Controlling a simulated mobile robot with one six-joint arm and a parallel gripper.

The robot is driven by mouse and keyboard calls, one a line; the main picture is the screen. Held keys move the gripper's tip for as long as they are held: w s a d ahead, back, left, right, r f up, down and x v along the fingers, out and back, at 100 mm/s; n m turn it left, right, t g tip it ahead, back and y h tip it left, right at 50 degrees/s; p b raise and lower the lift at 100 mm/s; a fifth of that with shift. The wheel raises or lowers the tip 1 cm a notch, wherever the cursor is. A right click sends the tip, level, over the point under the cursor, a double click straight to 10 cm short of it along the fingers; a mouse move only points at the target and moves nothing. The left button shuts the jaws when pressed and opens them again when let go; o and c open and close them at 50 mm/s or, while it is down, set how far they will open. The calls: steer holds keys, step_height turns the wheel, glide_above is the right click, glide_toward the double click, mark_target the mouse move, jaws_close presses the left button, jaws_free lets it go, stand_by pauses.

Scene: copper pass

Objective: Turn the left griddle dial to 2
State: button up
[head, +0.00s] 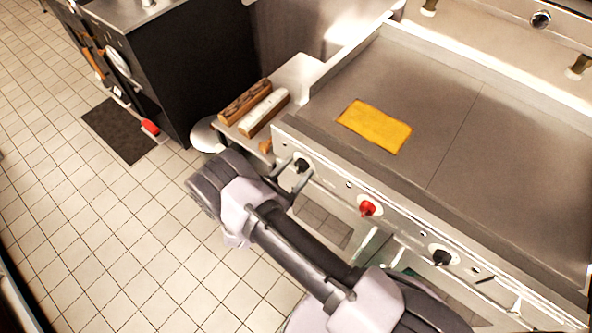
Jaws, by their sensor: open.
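The griddle (470,165) fills the right side of the head view, with dials along its front panel. The left dial (302,165) is black on a pale round plate, at the panel's left end. My gripper (289,174) is at this dial, its fingers reaching toward the panel. It is open, with the dial at or near its fingertips; I cannot tell whether they touch it. The dial's markings are too small to read. A red dial (367,208) sits mid-panel, and another black dial (441,257) is farther right.
A yellow cloth-like sheet (375,127) lies on the griddle plate. A side shelf (300,70) left of the griddle holds wooden blocks (264,112). A dark cabinet (190,65) stands at the back left, with a dark mat (120,130) before it. The tiled floor at left is clear.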

jaws_close()
steer(key=shift+m, duration=0.3)
steer(key=m+b, duration=0.1)
steer(key=m, duration=0.1)
steer(key=m+b, duration=0.1)
steer(key=m, duration=0.1)
steer(key=shift+s+d+f+m, duration=0.1)
steer(key=shift+f+m, duration=0.05)
steer(key=shift+m, duration=0.15)
steer(key=m+b, duration=0.1)
steer(key=m, duration=0.3)
steer(key=m+b, duration=0.2)
steer(key=m, duration=0.3)
steer(key=shift+d+f+m, duration=0.1)
steer(key=shift+f+m, duration=0.05)
steer(key=shift+m, duration=0.25)
steer(key=shift+s+m+b, duration=0.1)
steer(key=shift+m+b, duration=0.85)
steer(key=shift+m, duration=1.35)
